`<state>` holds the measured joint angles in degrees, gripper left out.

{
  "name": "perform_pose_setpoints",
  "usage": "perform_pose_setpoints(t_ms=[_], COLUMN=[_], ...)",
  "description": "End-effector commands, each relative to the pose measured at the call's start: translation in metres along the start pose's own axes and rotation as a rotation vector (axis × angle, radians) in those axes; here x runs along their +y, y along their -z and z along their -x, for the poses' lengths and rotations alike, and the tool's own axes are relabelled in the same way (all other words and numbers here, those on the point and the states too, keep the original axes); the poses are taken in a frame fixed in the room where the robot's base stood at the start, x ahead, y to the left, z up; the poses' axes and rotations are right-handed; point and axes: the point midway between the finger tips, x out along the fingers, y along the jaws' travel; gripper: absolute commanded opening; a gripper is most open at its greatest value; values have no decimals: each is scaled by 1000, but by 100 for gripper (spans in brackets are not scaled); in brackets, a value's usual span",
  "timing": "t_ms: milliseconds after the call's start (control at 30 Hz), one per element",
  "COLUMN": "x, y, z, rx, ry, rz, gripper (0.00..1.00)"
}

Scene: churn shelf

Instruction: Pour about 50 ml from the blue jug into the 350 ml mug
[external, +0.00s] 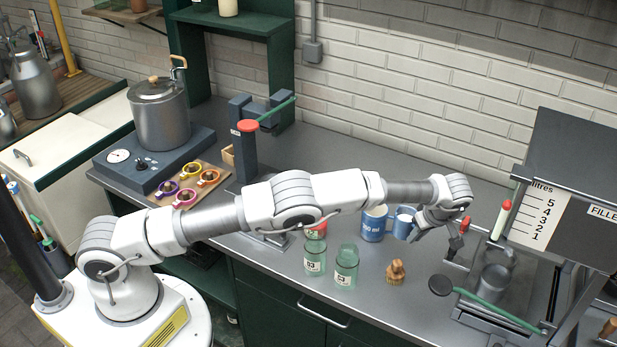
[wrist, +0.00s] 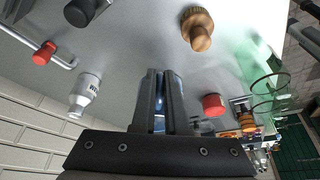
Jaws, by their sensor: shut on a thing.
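A blue mug (external: 372,228) with a white volume label ending in "50 ml" stands upright on the grey counter in the external view. Just right of it is a smaller blue vessel with a pale top, which I take as the blue jug (external: 403,223). My gripper (external: 418,224) reaches it from the right and is shut on it. The jug is close beside the mug; I cannot tell whether they touch or how far it tilts. In the wrist view my gripper (wrist: 160,85) shows two dark fingers close together, with only a sliver of blue between them. The mug's inside is hidden.
Two green glass jars (external: 346,268) stand left of the mug's front, and a wooden brush (external: 396,272) lies in front. A filling station (external: 570,215) with a metal can (external: 493,284) and green lever is right. A hand press (external: 247,150) stands behind left.

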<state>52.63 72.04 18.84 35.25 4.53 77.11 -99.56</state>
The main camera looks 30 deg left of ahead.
Motion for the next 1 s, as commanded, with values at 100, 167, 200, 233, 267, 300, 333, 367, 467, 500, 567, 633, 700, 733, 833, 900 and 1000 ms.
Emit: perform_pose_setpoints(t_ms=[100, 167, 200, 233, 267, 300, 333, 367, 467, 500, 567, 633, 700, 733, 833, 900, 1000], x=[-1, -2, -2, -3, -3, -3, -3, -4, -4, -4, -4, -4, -4, -4, -4, -4, -4], y=[-14, -19, -23, -26, -27, -29, -30, -31, -34, -34, -35, -35, -35, -35, -34, -33, -30], z=[0, -1, -1, -1, -1, -1, -1, -1, 0, 0, 0, 0, 0, 0, 0, 1, 2], rx=[2, 2, 1, 1, 0, 0, 0, 0, 1, 1, 1, 0, 0, 0, -1, -9, -31], ry=[22, 32, 37, 41, 42, 46, 48, 49, 53, 55, 55, 55, 55, 55, 55, 55, 55], rz=[59, 81, 93, 101, 108, 114, 118, 122, 132, 134, 135, 136, 136, 135, 135, 136, 136], gripper=[0, 0, 0, 0, 0, 0, 0, 0, 0, 0, 0, 0, 0, 0, 0, 0, 0])
